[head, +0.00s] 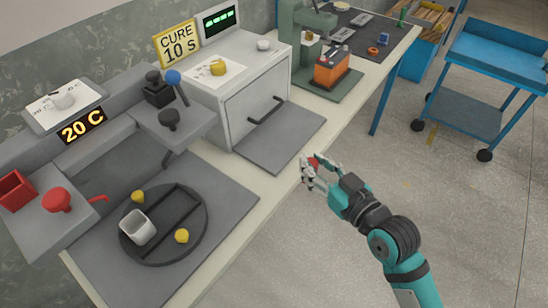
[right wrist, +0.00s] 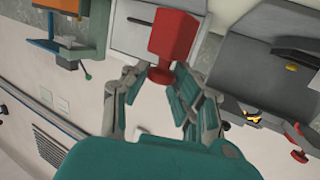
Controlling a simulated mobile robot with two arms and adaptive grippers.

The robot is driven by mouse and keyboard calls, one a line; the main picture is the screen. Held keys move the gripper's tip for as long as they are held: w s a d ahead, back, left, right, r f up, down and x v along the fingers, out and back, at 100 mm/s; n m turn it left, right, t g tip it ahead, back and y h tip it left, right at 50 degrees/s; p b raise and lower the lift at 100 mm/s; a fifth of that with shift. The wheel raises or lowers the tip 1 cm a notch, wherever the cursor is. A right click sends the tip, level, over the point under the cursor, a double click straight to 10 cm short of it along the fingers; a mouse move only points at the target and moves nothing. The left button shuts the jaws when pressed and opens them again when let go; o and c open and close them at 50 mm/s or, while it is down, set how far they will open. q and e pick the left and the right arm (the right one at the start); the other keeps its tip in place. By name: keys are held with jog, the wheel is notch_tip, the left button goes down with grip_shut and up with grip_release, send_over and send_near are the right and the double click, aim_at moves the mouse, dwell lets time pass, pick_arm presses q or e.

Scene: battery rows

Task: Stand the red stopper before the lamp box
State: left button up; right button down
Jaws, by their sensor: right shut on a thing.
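The red stopper (head: 313,162) is in my right gripper (head: 315,168), partly hidden by the fingers. In the right wrist view, the stopper (right wrist: 173,38) shows a broad block-like part and a narrower neck, with the gripper (right wrist: 158,78) fingers on both sides of the neck. The right gripper is shut on it, beyond the bench's front edge. The lamp box (head: 235,108) is a pale cabinet with a dark handle, beside the "CURE 10 S" sign. A grey mat (head: 285,140) lies bare before it. My left gripper is not in view.
Left of the lamp box, a grey machine holds black knobs, a red knob (head: 57,200) and a red box (head: 15,190). A round black tray (head: 165,255) holds a white cup and yellow pieces. A green press (head: 305,35) stands right. A blue cart (head: 490,60) stands on the floor.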

jog(key=x, duration=1)
jog(key=p+x, duration=0.1)
jog(key=x, duration=0.5)
jog(key=shift+w+a+r, duration=0.1)
jog(key=shift+a+r, duration=0.05)
jog(key=shift+r, duration=0.1)
notch_tip(320, 180, down, 3)
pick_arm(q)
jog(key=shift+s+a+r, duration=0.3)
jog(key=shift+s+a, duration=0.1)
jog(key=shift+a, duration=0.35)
pick_arm(e)
jog(key=shift+f, duration=0.1)
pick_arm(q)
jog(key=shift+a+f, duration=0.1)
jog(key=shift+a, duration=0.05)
pick_arm(e)
jog(key=shift+f, duration=0.1)
jog(key=c, duration=1.1)
grip_release()
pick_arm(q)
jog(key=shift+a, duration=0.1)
